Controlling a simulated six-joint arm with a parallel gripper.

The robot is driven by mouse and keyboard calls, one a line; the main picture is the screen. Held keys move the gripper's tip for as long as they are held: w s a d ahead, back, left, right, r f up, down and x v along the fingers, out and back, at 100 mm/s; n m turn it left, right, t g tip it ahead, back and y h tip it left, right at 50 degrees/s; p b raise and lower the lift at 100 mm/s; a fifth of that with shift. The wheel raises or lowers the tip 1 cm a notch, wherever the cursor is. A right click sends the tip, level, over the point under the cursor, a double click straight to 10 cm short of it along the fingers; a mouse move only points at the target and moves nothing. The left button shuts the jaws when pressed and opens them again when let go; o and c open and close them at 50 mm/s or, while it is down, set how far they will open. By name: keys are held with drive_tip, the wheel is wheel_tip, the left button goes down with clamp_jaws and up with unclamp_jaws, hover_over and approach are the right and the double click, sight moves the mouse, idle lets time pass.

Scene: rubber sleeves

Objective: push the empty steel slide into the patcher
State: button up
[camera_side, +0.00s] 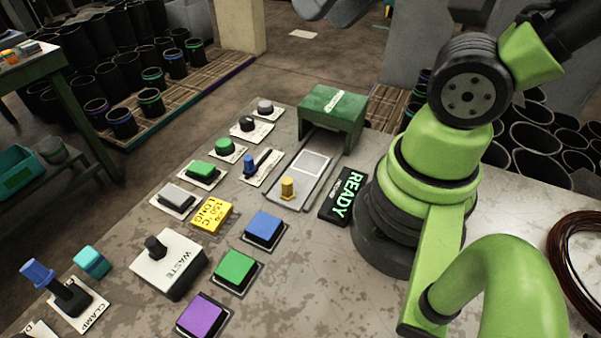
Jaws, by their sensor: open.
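The patcher (345,122) is a green box-shaped press with a pale label on top, at the back middle of the table. The steel slide (289,203) sticks out of its front toward the lower left, on rails. A yellow knob (288,187) stands at the slide's near end. A pale square recess (311,164) on the slide holds nothing that I can see. The slide's far end is hidden under the patcher. My gripper is not in view; my green arm stands at the right and leaves the picture at its edges.
A black READY sign (343,196) lies right of the slide, close to my base. A blue-handled lever (250,164) and several buttons stand to its left. Blue (265,228), green (236,269) and purple (204,315) pads and a WASTE box (169,262) are nearer the front.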

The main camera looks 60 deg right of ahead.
drive_tip(key=w+f+g+h, duration=0.1)
drive_tip(key=w+f+g, duration=0.35)
drive_tip(key=f, duration=0.25)
drive_tip(key=g+h, duration=0.1)
drive_tip(key=g, duration=0.2)
hover_over(286, 179)
drive_tip(key=shift+m+t, duration=0.25)
drive_tip(key=shift+m, duration=0.05)
wheel_tip(286, 179, down, 12)
drive_tip(key=shift+f, duration=5.45)
clamp_jaws()
